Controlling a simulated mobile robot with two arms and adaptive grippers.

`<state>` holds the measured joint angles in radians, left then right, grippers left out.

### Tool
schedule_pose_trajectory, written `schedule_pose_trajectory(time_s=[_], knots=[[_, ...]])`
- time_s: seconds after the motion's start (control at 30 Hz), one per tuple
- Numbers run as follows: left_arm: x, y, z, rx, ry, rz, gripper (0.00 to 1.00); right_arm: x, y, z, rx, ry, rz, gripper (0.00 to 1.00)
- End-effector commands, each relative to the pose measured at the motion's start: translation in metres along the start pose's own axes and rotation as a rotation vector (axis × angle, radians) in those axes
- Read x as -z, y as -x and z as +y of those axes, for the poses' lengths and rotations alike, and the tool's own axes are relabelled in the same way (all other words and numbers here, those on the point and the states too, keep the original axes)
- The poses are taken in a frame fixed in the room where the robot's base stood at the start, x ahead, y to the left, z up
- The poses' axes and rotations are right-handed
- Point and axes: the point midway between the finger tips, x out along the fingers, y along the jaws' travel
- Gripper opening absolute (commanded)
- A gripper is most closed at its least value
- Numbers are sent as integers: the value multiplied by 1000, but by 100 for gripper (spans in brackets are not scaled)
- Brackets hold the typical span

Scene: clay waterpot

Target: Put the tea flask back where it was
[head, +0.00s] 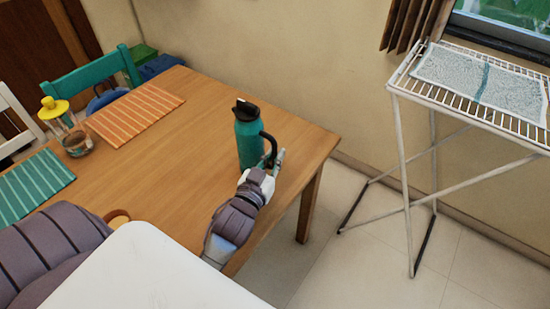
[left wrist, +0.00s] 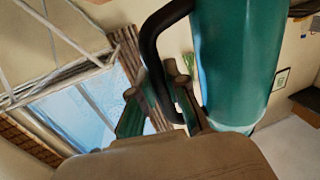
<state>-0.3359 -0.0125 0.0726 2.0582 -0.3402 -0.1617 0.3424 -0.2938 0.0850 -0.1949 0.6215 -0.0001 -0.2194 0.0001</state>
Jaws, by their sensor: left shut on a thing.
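The tea flask (head: 249,145) is teal with a black lid and a black loop handle on its right side. It is upright at the right part of the wooden table (head: 185,150); I cannot tell whether its base touches the top. My left gripper (head: 274,162) is at the handle side and shut on the handle. In the left wrist view the flask (left wrist: 238,60) fills the upper right, and its black handle (left wrist: 152,45) runs down between the fingers of my left gripper (left wrist: 162,108). My right gripper does not show.
An orange striped mat (head: 137,112), a glass jar with a yellow top (head: 77,143) and a green mat (head: 33,183) lie on the left part of the table. A white rack (head: 440,98) with a cloth (head: 480,80) stands at the right. Floor between is clear.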

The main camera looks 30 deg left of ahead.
Motion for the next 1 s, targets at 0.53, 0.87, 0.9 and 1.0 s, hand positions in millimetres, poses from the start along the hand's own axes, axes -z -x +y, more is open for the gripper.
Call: schedule_pose_trajectory(time_s=[0.53,0.87,0.9,1.0], knots=[[-3,0,0,0,0,-1,39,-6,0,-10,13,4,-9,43],[-2,17,0,0,1,-4,39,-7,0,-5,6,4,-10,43],[-1,25,0,0,1,-3,39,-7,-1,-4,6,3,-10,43],[-2,47,0,1,3,-6,39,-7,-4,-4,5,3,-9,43]])
